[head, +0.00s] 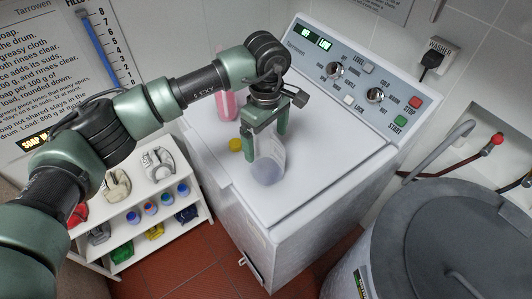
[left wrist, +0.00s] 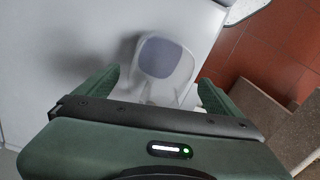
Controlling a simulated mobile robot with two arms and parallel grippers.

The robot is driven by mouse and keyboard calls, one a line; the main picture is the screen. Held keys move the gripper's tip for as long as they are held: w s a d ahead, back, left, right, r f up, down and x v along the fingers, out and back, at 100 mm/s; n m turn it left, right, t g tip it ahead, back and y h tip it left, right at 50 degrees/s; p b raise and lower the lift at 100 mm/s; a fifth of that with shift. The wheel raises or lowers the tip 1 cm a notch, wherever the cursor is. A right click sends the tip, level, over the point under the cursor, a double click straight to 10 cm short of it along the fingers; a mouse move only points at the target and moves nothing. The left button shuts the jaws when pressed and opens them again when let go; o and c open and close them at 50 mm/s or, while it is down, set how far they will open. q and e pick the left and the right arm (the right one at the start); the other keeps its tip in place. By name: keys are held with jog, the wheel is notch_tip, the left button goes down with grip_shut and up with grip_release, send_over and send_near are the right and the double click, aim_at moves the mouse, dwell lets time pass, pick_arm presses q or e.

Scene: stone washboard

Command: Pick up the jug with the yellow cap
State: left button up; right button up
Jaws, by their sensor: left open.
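A translucent jug (head: 268,168) with a bluish-purple patch stands on the white washer's top (head: 330,165). A yellow round cap (head: 235,144) shows just left of my gripper; I cannot tell whether it is joined to a jug. My left gripper (head: 265,138) is open, with its fingers pointing down at the jug's upper part, which they partly hide. In the left wrist view the jug (left wrist: 163,62) shows between and beyond the open fingers. My right gripper is not in view.
A pink container (head: 228,100) stands behind my left wrist on the washer. The control panel (head: 355,82) rises at the back. A white shelf (head: 145,210) with small containers is at the left, a grey drum (head: 455,240) at the right. The washer's right side is clear.

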pick_arm(q)
jog(key=c, duration=2)
jog(key=shift+r, duration=0.1)
